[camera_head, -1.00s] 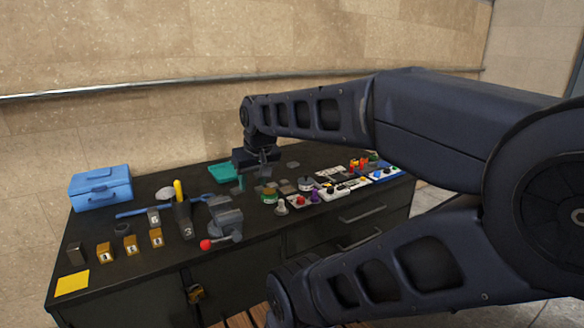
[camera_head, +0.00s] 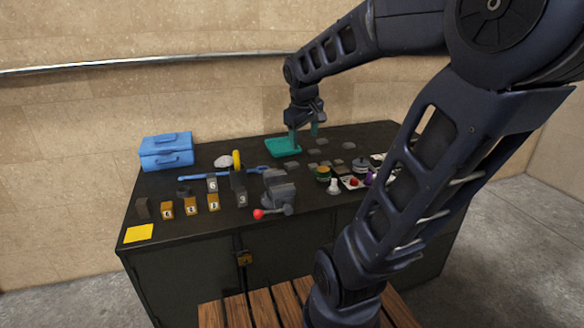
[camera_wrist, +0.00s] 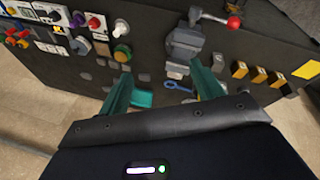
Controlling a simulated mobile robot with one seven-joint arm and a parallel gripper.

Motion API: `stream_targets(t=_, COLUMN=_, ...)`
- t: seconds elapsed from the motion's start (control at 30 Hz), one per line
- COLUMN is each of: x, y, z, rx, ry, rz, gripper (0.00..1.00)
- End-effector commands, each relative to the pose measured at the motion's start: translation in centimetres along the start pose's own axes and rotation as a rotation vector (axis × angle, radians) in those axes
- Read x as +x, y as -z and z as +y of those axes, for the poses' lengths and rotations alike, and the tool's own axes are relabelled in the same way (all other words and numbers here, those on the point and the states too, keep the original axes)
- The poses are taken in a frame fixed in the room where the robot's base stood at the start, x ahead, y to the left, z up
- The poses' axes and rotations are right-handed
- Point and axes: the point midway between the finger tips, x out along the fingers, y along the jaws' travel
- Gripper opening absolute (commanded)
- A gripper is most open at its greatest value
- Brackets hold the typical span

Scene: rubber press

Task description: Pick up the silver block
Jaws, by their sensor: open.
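A plain dark-silver block (camera_head: 142,207) stands at the left of the black bench top, beside several brass numbered blocks (camera_head: 190,206). Several flat grey pieces (camera_head: 292,165) also lie mid-bench. I cannot tell for certain which is the silver block meant. My gripper (camera_head: 304,138) is over the back middle of the bench near the teal tray (camera_head: 272,149), well right of the dark-silver block. In the wrist view its teal fingers (camera_wrist: 160,70) are spread apart with nothing between them. The numbered blocks (camera_wrist: 258,74) show at the right there.
A grey vise (camera_head: 278,190) with a red-tipped handle stands at the front middle. A blue toolbox (camera_head: 166,152) is at the back left, a yellow square (camera_head: 139,233) at the front left corner. Switches and buttons (camera_head: 352,182) fill the right. A wooden slatted surface (camera_head: 262,306) lies in front.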

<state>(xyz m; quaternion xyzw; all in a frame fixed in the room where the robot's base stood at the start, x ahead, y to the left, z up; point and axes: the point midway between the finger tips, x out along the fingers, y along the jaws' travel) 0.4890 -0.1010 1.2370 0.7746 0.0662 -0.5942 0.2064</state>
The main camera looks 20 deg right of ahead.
Motion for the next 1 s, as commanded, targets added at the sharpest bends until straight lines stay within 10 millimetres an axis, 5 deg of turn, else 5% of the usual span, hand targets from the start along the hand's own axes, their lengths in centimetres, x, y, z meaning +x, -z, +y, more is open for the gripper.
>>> stream_targets(t=0.47, x=6.3, y=10.0, z=5.0, rx=-0.437, ry=-0.063, rz=-0.152, gripper=0.66)
stream_targets(t=1.0, x=17.6, y=20.3, z=8.6, rx=-0.948, ry=-0.079, rz=-0.327, gripper=0.66)
